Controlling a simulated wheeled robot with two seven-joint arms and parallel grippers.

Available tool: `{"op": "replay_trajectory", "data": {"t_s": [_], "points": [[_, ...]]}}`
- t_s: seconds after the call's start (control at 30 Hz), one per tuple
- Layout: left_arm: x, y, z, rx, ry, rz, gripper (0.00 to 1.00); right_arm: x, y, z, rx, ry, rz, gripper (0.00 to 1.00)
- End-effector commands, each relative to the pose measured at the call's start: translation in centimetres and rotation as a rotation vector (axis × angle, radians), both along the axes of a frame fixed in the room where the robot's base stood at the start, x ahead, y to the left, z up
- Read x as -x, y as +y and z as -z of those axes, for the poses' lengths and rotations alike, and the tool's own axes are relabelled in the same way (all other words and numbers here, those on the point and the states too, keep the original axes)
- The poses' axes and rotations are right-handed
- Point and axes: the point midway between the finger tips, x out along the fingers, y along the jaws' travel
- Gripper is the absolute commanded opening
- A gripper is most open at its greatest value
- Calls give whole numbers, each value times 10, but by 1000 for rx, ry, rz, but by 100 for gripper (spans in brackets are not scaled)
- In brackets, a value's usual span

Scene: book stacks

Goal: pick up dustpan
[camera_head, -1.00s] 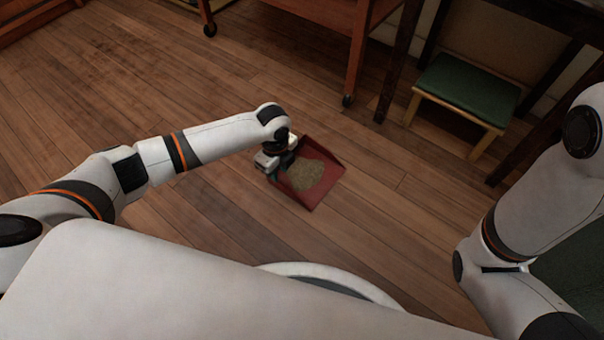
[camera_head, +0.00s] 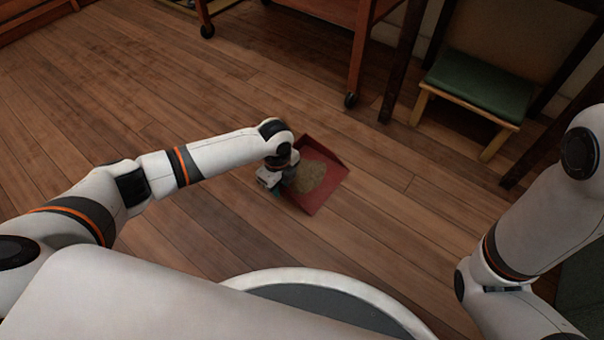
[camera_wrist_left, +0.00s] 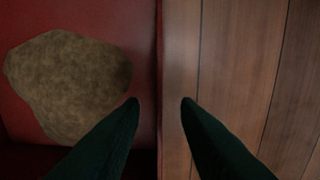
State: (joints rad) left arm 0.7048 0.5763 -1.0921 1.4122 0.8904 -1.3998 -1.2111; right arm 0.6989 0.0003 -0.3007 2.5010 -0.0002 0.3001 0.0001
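The red dustpan (camera_head: 328,192) lies on the wooden floor with a heap of brown dirt (camera_head: 311,176) in it. In the left wrist view the red pan (camera_wrist_left: 95,14) and its dirt (camera_wrist_left: 68,85) fill the left half. My left gripper (camera_head: 274,188) is at the pan's left side in the head view, where the wrist partly covers it. In the left wrist view its two dark green fingers (camera_wrist_left: 160,101) are apart, with the pan's thin side edge between them. Neither finger visibly touches that edge. My right arm shows at the right; its gripper is out of view.
A wooden cart (camera_head: 358,40) on casters stands behind the pan. A chair with a green seat (camera_head: 482,84) stands at the back right, near dark table legs. The floor (camera_head: 150,95) around the pan is clear.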

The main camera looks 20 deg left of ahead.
Motion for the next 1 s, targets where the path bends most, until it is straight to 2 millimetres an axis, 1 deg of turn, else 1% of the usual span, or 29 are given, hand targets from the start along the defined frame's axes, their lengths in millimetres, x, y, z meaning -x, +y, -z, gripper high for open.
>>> {"op": "replay_trajectory", "data": {"t_s": [0.1, 0.13, 0.2, 0.3, 0.77, 0.87, 1.0], "points": [[0, 0, -2, 0, 0, 0, 29, 0, 0, -2, 0, 0, 0, 100], [0, 0, -2, 0, 0, 0, 26, 0, 0, -2, 0, 0, 0, 100], [0, 0, -2, 0, 0, 0, 14, 0, 0, -2, 0, 0, 0, 100], [0, 0, -2, 0, 0, 0, 0, 0, 0, -2, 0, 0, 0, 100], [-1, 0, -4, 1, -3, 0, 0, 0, 0, -3, 0, 0, 1, 100], [-1, 0, -10, 1, -3, 0, 0, 0, 0, -9, 0, 0, 1, 100], [-1, 0, -27, 1, -3, 0, 0, 0, 0, -24, 0, 0, 1, 100]]}}
